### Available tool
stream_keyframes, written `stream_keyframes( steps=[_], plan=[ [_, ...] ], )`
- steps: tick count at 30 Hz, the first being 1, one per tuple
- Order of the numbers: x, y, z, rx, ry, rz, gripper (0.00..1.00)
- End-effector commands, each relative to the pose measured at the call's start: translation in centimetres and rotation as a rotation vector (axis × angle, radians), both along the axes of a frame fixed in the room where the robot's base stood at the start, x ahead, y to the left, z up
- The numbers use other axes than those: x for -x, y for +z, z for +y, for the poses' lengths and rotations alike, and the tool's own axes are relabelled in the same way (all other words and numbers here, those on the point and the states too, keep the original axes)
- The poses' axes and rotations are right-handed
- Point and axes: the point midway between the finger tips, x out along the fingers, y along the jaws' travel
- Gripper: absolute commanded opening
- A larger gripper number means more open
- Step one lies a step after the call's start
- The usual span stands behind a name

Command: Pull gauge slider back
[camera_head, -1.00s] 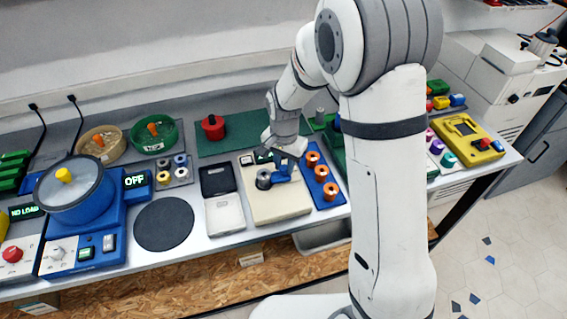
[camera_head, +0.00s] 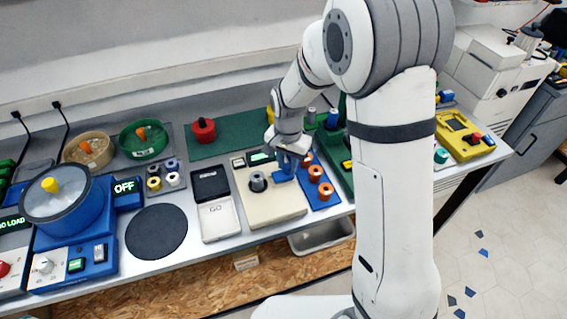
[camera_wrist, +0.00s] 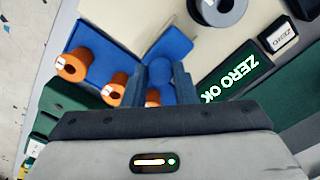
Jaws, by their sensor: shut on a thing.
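The beige gauge (camera_head: 270,208) sits on the bench with a dark grey round post (camera_head: 257,182) on top. Its blue slider (camera_head: 283,177) is to the right of the post, with a clear gap between them. My gripper (camera_head: 288,165) is shut on the slider. In the wrist view the blue slider (camera_wrist: 168,45) shows ahead of and between the fingers (camera_wrist: 166,78). The post (camera_wrist: 218,8) stands apart from it at the top. The gauge's green display (camera_wrist: 228,73) reads "ZERO OK", and a ZERO button (camera_wrist: 279,37) is beside it.
A blue tray (camera_head: 333,199) with orange spools (camera_head: 316,173) lies close to the right of the gauge; my gripper is just above its edge. A GO/NO-GO box (camera_head: 217,221) stands on the left. A green mat (camera_head: 232,136) lies behind. A round dark pad (camera_head: 156,232) is further left.

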Motion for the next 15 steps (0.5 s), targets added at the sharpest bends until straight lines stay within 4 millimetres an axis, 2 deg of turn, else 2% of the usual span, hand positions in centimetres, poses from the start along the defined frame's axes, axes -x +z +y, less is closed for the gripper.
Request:
stream_keyframes(
  steps=[3, 4, 11, 15],
  plan=[
    [-0.22, 0.12, -0.24, 0.004, 0.001, -0.006, 0.00],
    [-0.22, 0.13, -0.21, 0.004, 0.002, -0.006, 0.27],
    [-0.04, 0.07, 0.13, 0.003, 0.008, -0.004, 0.46],
    [0.05, 0.04, 0.28, 0.003, 0.011, -0.003, 0.47]
  ],
)
